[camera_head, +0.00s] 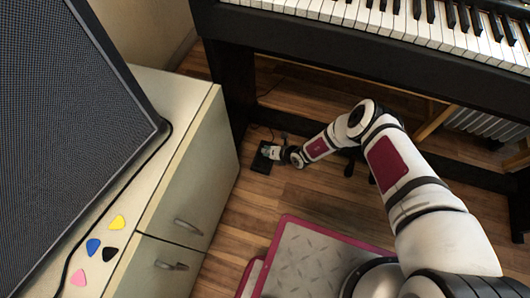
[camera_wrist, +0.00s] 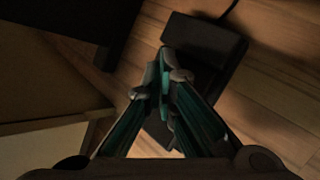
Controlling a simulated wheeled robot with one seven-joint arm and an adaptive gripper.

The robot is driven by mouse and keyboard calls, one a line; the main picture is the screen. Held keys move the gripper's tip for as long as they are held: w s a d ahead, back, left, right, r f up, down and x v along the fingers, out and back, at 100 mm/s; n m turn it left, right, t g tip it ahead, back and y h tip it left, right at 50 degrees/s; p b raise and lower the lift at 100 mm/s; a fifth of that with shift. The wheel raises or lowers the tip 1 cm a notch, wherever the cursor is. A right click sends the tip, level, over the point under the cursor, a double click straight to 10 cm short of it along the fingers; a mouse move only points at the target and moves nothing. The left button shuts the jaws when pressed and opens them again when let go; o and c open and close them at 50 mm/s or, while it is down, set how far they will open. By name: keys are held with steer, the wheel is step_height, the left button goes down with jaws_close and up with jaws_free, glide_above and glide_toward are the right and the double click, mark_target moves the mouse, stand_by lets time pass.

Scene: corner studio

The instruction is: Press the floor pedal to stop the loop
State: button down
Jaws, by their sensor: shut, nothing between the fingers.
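The black floor pedal (camera_head: 262,163) lies on the wood floor between the white cabinet and the keyboard's leg. In the wrist view the pedal (camera_wrist: 207,46) is a dark block with a cable at its far end, and a narrower dark part continues toward me under the fingers. My gripper (camera_head: 271,150) reaches down over the pedal. In the wrist view my gripper (camera_wrist: 164,68) is shut and empty, its fingertips together over the pedal. The fingers hide part of it. I cannot tell whether they touch it or whether it is pressed down.
A keyboard (camera_head: 400,25) on a black stand is above and behind the pedal. A white cabinet (camera_head: 190,170) stands close on the left, with a speaker (camera_head: 60,120) and several coloured picks on top. Open wood floor (camera_head: 225,240) lies in front.

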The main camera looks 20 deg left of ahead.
steer(key=shift+w+r, duration=0.25)
steer(key=shift+r, duration=0.05)
steer(key=shift+a, duration=0.1)
steer(key=shift+r, duration=0.15)
steer(key=shift+w+r+p, duration=0.1)
steer(key=shift+r+p, duration=0.15)
steer(key=shift+p, duration=0.05)
step_height(320, 180, up, 4)
steer(key=p, duration=0.4)
steer(key=shift+r, duration=0.25)
steer(key=shift+f, duration=0.1)
